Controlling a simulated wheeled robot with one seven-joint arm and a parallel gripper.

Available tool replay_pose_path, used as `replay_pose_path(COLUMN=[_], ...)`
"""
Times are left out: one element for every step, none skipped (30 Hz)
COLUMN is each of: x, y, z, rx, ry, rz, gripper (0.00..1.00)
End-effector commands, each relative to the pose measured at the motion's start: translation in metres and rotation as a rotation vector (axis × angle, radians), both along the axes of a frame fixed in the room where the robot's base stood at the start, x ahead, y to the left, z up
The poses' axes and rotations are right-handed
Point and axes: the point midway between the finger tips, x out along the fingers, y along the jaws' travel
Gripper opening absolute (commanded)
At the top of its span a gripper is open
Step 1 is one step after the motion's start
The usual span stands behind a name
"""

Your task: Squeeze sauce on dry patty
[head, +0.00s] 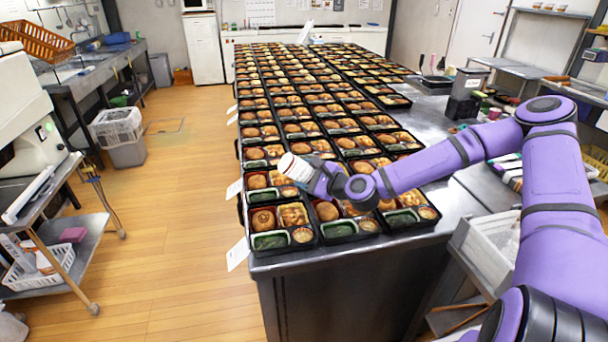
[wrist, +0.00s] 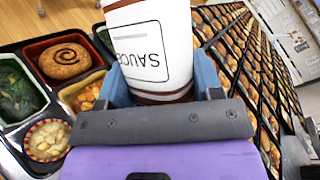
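My gripper (head: 312,180) is shut on a white sauce bottle (head: 295,168) with red-brown bands, tilted above the front left trays. In the wrist view, the bottle (wrist: 150,50) sits between the blue fingers (wrist: 160,85), its SAUCE label upside down; its tip is out of view. In the front left tray, a patty (head: 263,219) bears a dark sauce spiral, clear on the patty in the wrist view (wrist: 64,58). The patty (head: 327,211) in the tray to its right and the patty (head: 257,181) in the tray behind look plain, without visible sauce.
Many black bento trays fill the long metal table in rows, with greens (head: 270,241), fried pieces and small cups (head: 302,235). White paper tags (head: 237,254) hang at the left edge. Wooden floor (head: 180,240) is clear on the left. A white bin (head: 480,255) stands at right.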

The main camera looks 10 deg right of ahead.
Motion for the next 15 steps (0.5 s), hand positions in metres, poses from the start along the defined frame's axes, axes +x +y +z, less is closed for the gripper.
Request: replay_pose_path(x=[0.000,0.000,0.000,0.000,0.000,0.000,0.000,0.000,0.000,0.000,0.000,0.000,0.000,0.000,0.000], y=[-0.002,-0.002,-0.004,-0.005,-0.005,-0.006,-0.007,-0.008,-0.009,-0.009,-0.010,-0.011,-0.012,-0.013,-0.013], z=[-0.001,-0.002,-0.002,-0.002,-0.002,-0.003,-0.003,-0.003,-0.003,-0.003,-0.004,-0.004,-0.004,-0.004,-0.004], rx=[0.029,0.045,0.066,0.082,0.096,0.115,0.132,0.147,0.167,0.182,0.196,0.216,0.231,0.246,0.264], ry=[0.003,0.003,0.002,0.001,0.002,0.002,0.003,0.002,0.001,0.001,0.002,0.002,0.003,0.002,0.001], rz=[-0.002,-0.002,-0.001,-0.003,-0.002,-0.001,-0.002,-0.003,-0.002,-0.003,-0.001,-0.001,-0.002,-0.002,-0.002], gripper=[0.55,0.55,0.55,0.55,0.55,0.55,0.55,0.55,0.55,0.55,0.55,0.55,0.55,0.55,0.55])
